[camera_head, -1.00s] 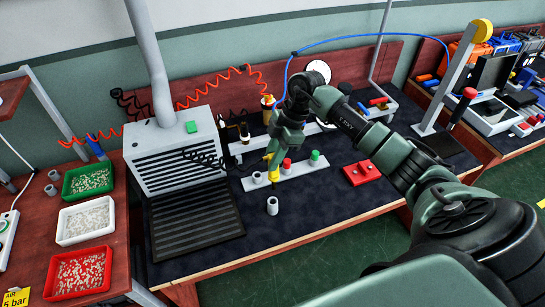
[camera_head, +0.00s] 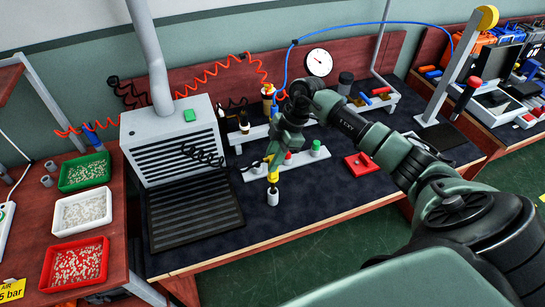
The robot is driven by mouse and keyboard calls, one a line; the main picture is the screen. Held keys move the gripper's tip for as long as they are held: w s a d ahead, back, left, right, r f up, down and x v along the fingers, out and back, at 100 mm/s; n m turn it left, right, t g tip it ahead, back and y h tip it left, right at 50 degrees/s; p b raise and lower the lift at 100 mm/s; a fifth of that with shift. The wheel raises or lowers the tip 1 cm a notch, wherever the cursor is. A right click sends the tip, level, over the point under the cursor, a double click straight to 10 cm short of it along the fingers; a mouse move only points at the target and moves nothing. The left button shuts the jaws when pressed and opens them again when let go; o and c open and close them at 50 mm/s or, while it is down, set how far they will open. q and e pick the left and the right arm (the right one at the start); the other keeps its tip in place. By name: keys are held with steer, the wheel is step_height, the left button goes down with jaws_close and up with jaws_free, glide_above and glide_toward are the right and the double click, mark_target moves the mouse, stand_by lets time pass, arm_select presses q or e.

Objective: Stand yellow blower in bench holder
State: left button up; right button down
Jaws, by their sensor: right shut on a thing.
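The yellow blower (camera_head: 273,177) hangs roughly upright under my right gripper (camera_head: 275,158), which is shut on it. Its lower end meets the top of a small pale cylindrical holder (camera_head: 272,198) standing alone on the dark bench mat. The blower covers the holder's mouth, so I cannot tell whether its tip is inside or just above. My gripper and wrist hide the blower's upper part. My left gripper is not in view.
A grey fume box (camera_head: 172,148) and dark grille (camera_head: 195,215) stand left. The mat in front is clear.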

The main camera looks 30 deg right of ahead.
mark_target(273, 174)
steer(key=shift+p, duration=0.85)
stand_by(1.5)
steer(key=shift+f+b, duration=1.9)
steer(key=shift+f, duration=1.65)
steer(key=c, duration=1.1)
jaws_free()
steer(key=shift+r, duration=0.1)
steer(key=shift+d+r, duration=0.2)
steer(key=shift+r, duration=0.1)
steer(key=b+v, duration=0.1)
steer(key=v, duration=0.6)
steer(key=shift+b, duration=0.4)
steer(key=shift+a, duration=0.1)
